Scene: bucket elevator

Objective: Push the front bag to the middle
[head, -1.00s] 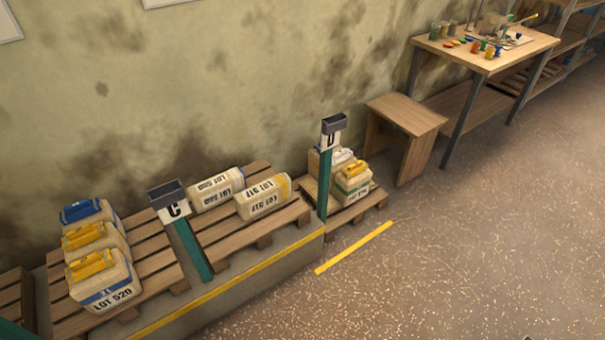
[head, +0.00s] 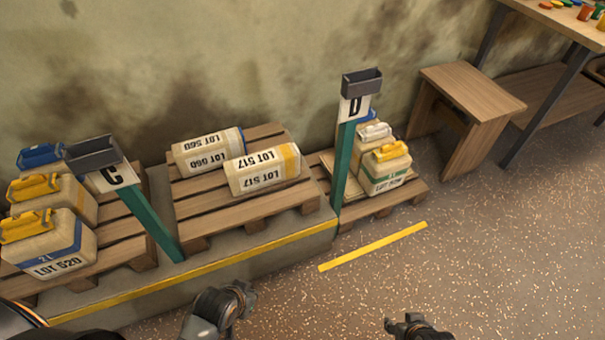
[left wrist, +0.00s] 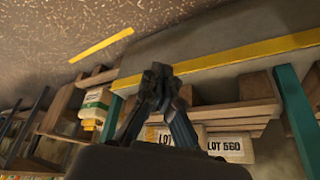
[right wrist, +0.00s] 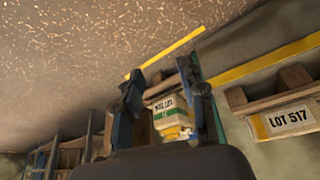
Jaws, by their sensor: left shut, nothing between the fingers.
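The front bag (head: 264,170), cream with a yellow end band and marked LOT 517, lies on its side on the pallet (head: 250,209) between posts C and D. A second bag (head: 206,152), marked LOT 560, lies behind it, towards the wall. My left gripper (head: 240,292) is shut and empty, low in front of the pallet and apart from the bags; its closed fingers show in the left wrist view (left wrist: 158,85). My right gripper (head: 405,323) is further right over the floor. Its fingers are apart and empty in the right wrist view (right wrist: 162,85).
Post C (head: 150,222) and post D (head: 344,165) stand at either side of the pallet. Canisters (head: 50,245) stand on the left pallet, others (head: 385,168) on the right one. A yellow-edged ledge (head: 210,262) runs in front. The floor to the right is open.

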